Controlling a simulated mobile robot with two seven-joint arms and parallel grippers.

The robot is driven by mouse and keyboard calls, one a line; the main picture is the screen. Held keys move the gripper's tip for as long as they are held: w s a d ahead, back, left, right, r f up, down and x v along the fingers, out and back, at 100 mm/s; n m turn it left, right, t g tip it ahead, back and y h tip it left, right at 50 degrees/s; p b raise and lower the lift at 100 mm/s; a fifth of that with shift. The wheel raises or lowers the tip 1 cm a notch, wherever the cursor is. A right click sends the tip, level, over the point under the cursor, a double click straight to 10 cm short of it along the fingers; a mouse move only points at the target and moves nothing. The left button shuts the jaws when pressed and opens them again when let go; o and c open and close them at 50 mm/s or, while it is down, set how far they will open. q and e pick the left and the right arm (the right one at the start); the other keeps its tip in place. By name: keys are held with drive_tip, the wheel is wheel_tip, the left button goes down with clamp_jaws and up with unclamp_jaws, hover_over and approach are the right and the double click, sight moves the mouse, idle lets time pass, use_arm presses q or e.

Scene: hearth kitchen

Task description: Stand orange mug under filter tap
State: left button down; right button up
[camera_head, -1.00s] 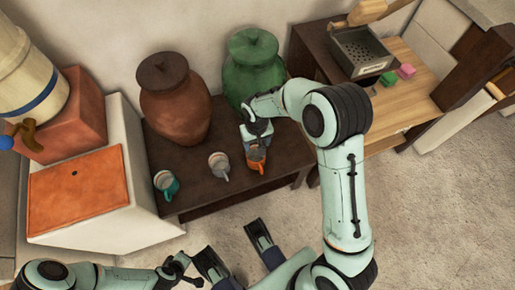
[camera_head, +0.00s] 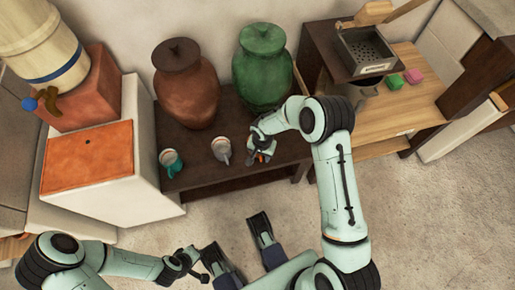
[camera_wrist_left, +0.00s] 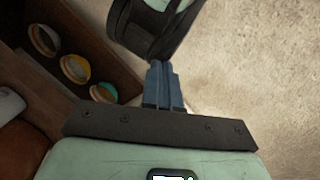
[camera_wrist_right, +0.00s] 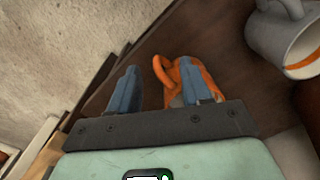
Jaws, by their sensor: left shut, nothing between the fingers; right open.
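The orange mug (camera_head: 264,156) stands on the dark low bench, largely hidden by my right gripper (camera_head: 260,145). In the right wrist view the mug (camera_wrist_right: 176,92) is behind one finger, and its looped handle lies between the two spread fingers. My right gripper (camera_wrist_right: 157,86) is open; I cannot tell whether it touches the mug. My left gripper (camera_wrist_left: 163,84) is shut and empty, low over the floor.
A grey mug (camera_head: 221,149) and a teal mug (camera_head: 171,162) stand left of the orange mug on the bench (camera_head: 205,178). A brown jar (camera_head: 187,88) and a green jar (camera_head: 262,70) stand behind. A white cabinet (camera_head: 145,150) lies between bench and filter.

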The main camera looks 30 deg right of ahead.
wheel_tip(320, 180, down, 6)
drive_tip(key=shift+r+b, duration=0.1)
drive_tip(key=shift+b, duration=0.55)
use_arm(q)
drive_tip(key=shift+w+a+f, duration=0.3)
drive_tip(key=shift+w+f, duration=0.05)
drive_tip(key=shift+w, duration=0.15)
drive_tip(key=shift+w+a+f, duration=0.25)
drive_tip(key=shift+w+f, duration=0.1)
drive_tip(key=shift+w, duration=0.15)
use_arm(e)
drive_tip(key=shift+r, duration=0.1)
clamp_jaws()
